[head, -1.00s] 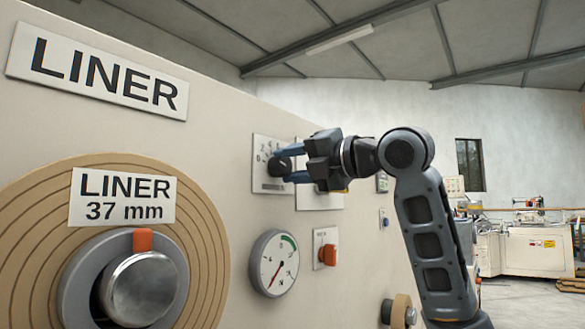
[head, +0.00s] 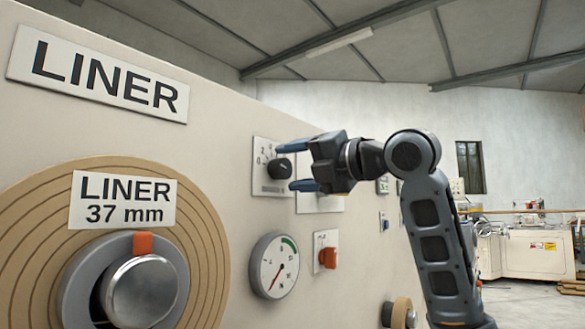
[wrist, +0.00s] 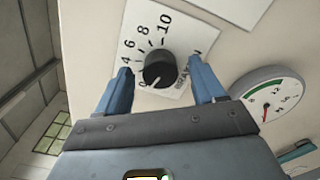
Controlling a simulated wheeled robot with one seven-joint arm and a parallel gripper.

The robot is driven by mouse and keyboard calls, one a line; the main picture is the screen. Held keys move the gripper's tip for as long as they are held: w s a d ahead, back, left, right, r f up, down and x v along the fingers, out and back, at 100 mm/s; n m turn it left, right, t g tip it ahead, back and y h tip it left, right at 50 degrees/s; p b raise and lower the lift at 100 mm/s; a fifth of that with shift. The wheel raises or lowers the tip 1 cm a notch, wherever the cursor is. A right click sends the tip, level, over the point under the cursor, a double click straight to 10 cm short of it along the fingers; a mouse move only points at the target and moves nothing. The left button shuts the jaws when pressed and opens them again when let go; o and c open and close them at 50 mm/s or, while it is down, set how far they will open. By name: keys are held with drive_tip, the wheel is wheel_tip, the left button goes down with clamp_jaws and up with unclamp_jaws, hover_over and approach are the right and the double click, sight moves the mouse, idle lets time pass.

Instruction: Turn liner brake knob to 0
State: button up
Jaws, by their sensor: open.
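The liner brake knob (head: 281,168) is a black round knob on a white scale plate (head: 259,183) on the beige panel. In the wrist view the knob (wrist: 158,69) has a white pointer mark at its lower left edge, close to the 0 on the scale. The numbers run from 0 up to 10. My gripper (head: 287,167) is open, with its blue fingers spread wide on either side of the knob. The wrist view shows a clear gap between each finger and the knob. Nothing is held.
A large liner roll (head: 205,235) with a metal hub stands out at the left. Another plate (head: 318,203) is partly behind my gripper.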

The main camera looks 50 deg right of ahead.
drive_tip(key=s, duration=0.7)
drive_tip(key=shift+d, duration=0.1)
idle(0.4)
